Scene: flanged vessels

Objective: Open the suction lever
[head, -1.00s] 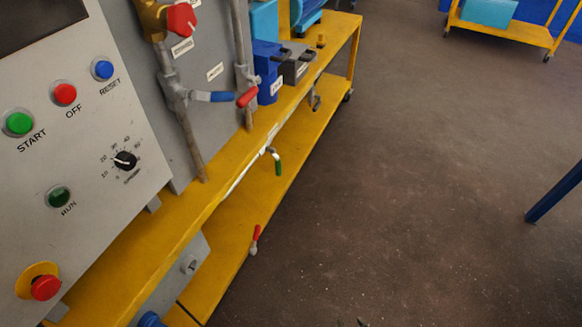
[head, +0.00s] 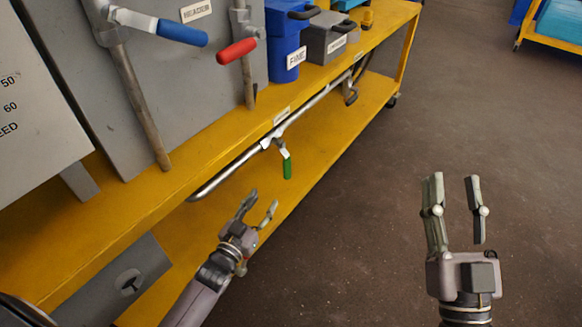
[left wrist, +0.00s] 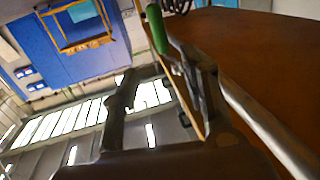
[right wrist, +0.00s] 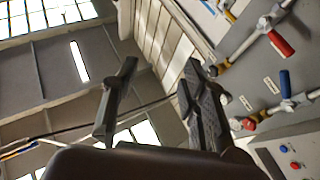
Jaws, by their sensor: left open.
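A green-handled lever (head: 287,167) hangs down from a valve on a low pipe (head: 240,162) along the yellow bench; it also shows in the left wrist view (left wrist: 156,29). A blue-handled lever (head: 181,32) and a red-handled lever (head: 237,51) sit on upright pipes above. No label that I can read says suction. My left gripper (head: 261,202) is open and empty, below and a little left of the green handle, apart from it. My right gripper (head: 453,182) is open and empty over the floor, well right of the bench.
The yellow bench (head: 215,168) has an upper and a lower shelf. A blue box (head: 284,45) and a grey box (head: 327,38) stand on the upper one. A yellow cart (head: 551,40) is at the far right. The floor (head: 370,240) between is clear.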

